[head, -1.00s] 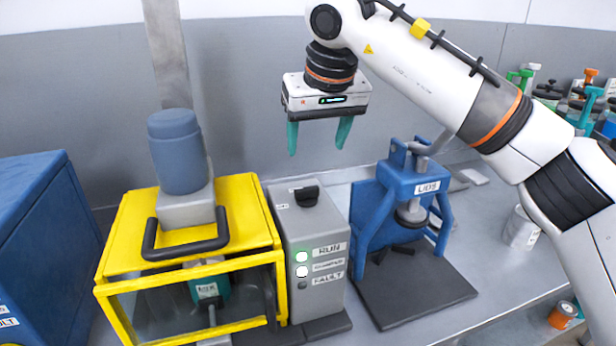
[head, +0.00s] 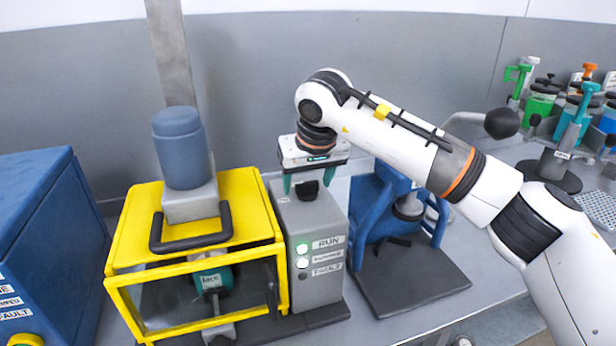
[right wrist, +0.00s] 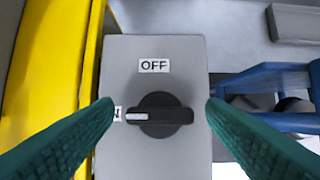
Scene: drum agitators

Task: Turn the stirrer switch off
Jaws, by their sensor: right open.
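The stirrer switch is a black rotary knob (right wrist: 160,115) on top of the grey control box (head: 315,235). In the right wrist view its white mark points left at a partly hidden label ending in "N", and an "OFF" label (right wrist: 154,65) lies above the knob. In the head view the knob (head: 307,190) shows under my right gripper (head: 308,185). The gripper is open, its green fingers on either side of the knob with nothing between them held. My left gripper is out of view.
The yellow-framed mixer guard (head: 240,190) with a motor (head: 180,148) and black handle stands left of the box. A blue lid press (head: 372,205) stands close on the right. A blue cabinet (head: 40,240) is at far left.

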